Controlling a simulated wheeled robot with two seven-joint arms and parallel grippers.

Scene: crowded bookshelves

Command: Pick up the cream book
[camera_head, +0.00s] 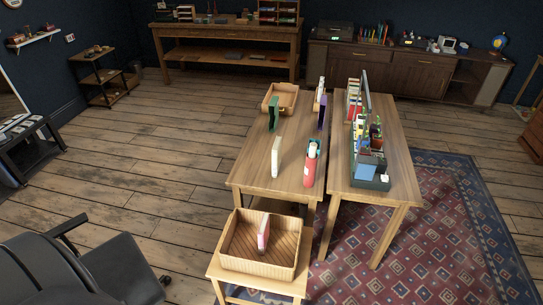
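A cream book (276,157) stands upright on the near left part of the left wooden table (250,170), with clear tabletop around it. A red item with a pale top (310,163) stands to its right near the table's front edge. A green book (273,113) stands upright behind it, and a purple book (322,112) stands behind to the right. Another whitish upright item (320,88) is farther back; I cannot tell exactly what it is. Neither of my grippers is in view.
A wicker basket (229,262) with a pink-and-white book (263,232) sits on a low stand in front. The right table (395,130) carries books and a plant. A wooden tray (290,90) is at the back. A dark chair (120,265) is at lower left; open floor lies left.

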